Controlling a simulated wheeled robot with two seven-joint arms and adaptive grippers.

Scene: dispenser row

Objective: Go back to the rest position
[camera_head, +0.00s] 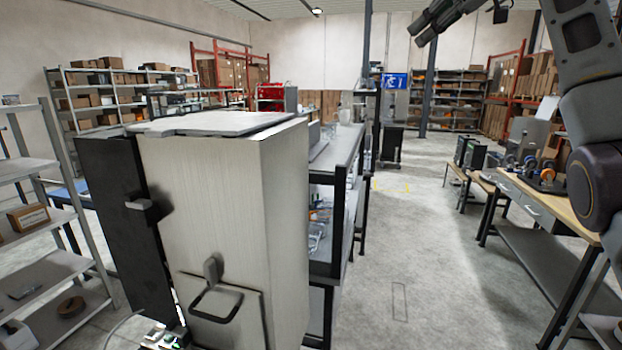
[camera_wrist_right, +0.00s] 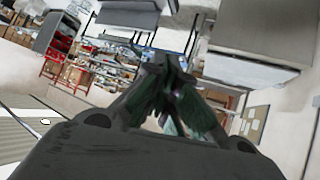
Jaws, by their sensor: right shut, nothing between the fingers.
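My right arm rises along the right edge of the head view. Its dark gripper (camera_head: 420,30) is held high at the top of the picture, apart from everything around it. In the right wrist view the two fingers of this gripper (camera_wrist_right: 178,65) come together, shut with nothing between them. My left gripper is in neither view.
A tall pale metal cabinet (camera_head: 215,190) with a black side and handles stands close in front. A long workbench (camera_head: 345,150) runs behind it. Shelves (camera_head: 45,215) stand at left. A wooden-topped table (camera_head: 545,208) stands at right. The grey floor (camera_head: 410,240) between is clear.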

